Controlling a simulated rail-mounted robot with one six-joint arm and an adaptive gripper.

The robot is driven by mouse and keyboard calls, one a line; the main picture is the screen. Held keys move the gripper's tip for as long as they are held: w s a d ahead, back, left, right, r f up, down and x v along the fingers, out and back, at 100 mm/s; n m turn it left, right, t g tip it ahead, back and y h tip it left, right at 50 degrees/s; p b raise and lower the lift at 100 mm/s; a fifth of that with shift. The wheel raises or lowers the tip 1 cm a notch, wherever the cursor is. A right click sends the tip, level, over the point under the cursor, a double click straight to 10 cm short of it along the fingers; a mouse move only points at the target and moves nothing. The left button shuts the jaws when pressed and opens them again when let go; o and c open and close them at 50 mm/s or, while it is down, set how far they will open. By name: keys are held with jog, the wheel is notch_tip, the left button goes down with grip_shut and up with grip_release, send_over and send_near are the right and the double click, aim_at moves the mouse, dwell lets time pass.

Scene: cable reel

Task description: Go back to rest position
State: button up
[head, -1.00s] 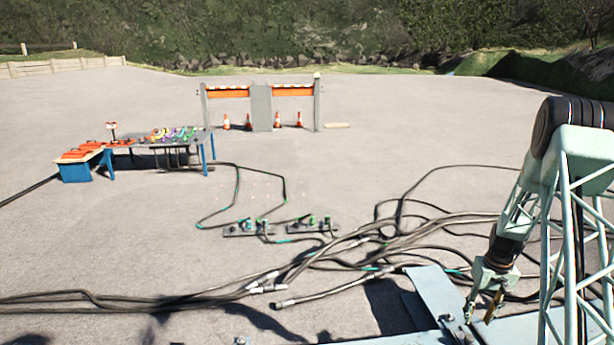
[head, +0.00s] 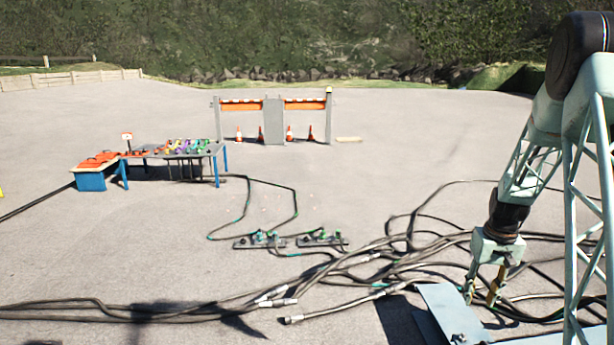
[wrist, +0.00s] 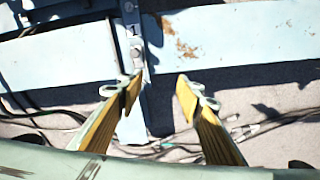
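My arm (head: 553,130) hangs at the right of the head view, with a dark upper joint and pale green lattice links. My gripper (head: 481,296) points down over the pale blue metal frame (head: 447,310). In the wrist view the two yellow-padded fingers of my gripper (wrist: 158,90) stand apart, with nothing between them. The metal frame (wrist: 60,55) with rust patches and bolts shows behind and below the fingers. No object is held.
Thick dark cables (head: 390,252) lie tangled on the ground beside my gripper. Two connector blocks (head: 322,238) sit in the middle. A table (head: 205,152) with coloured parts and a blue bin (head: 92,180) stand left. An orange-and-white barrier (head: 305,103) with cones is behind. Open paving surrounds them.

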jog(key=s+a+r+t, duration=0.1)
jog(key=s+a+r, duration=0.4)
jog(key=a+r, duration=0.4)
jog(key=s+a+r+n, duration=0.1)
jog(key=s+a+r, duration=0.45)
jog(key=r, duration=0.45)
jog(key=s+a+r+t, duration=0.1)
jog(key=s+a+r, duration=0.3)
jog(key=a+r, duration=0.5)
jog(key=s+a+r, duration=0.2)
jog(key=s+a, duration=0.2)
jog(key=s, duration=0.6)
jog(key=s+a+r+n+t, duration=0.1)
jog(key=s+a+r, duration=0.2)
jog(key=s, duration=0.7)
jog(key=s+a+r, duration=0.2)
jog(key=s+a, duration=0.4)
jog(key=s, duration=0.4)
jog(key=shift+s+a+r+n, duration=0.3)
jog(key=shift+a+r+n, duration=0.05)
jog(key=shift+n, duration=0.05)
